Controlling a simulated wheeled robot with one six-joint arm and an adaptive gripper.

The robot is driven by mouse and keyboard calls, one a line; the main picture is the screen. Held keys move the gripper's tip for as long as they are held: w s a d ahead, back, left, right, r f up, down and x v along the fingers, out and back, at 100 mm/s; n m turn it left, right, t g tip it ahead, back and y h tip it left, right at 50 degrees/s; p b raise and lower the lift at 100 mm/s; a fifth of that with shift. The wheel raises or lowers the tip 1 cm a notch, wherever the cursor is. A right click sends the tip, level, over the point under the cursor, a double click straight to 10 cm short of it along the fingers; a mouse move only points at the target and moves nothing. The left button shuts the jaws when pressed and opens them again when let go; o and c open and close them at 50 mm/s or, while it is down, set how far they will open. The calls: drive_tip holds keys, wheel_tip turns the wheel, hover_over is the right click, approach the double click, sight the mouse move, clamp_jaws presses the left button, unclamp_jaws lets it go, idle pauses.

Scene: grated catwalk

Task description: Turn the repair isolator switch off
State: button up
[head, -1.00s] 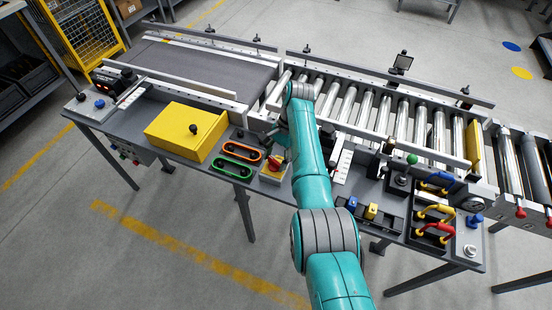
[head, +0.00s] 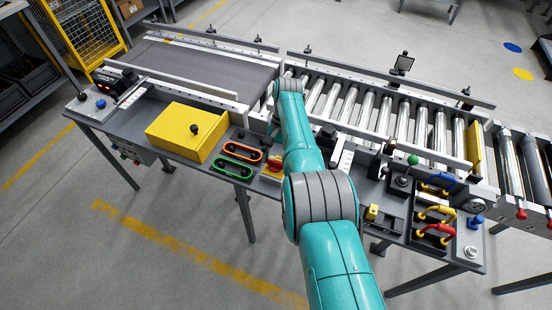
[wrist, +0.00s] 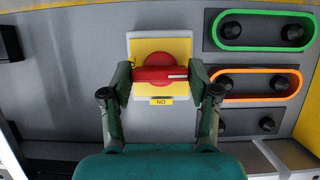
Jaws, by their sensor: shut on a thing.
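The isolator switch is a red rotary handle (wrist: 160,67) on a yellow square plate with a pale rim (wrist: 185,47). In the wrist view the handle lies level, its white line towards the right. A small yellow label (wrist: 161,101) below it appears to read "NO", perhaps "ON" upside down. My gripper (wrist: 160,76) is shut on the red handle, one finger at each end. In the head view the switch (head: 273,167) sits at the bench's front edge, left of my arm, and my gripper is mostly hidden.
A yellow box (head: 185,132) stands further left. A roller conveyor (head: 370,108) runs behind. Colored handles (head: 436,214) and a green-knobbed lever (head: 412,160) are on the right.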

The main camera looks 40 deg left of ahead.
drive_tip(key=shift+f, duration=0.1)
drive_tip(key=o, duration=1.1)
drive_tip(key=shift+o, duration=0.2)
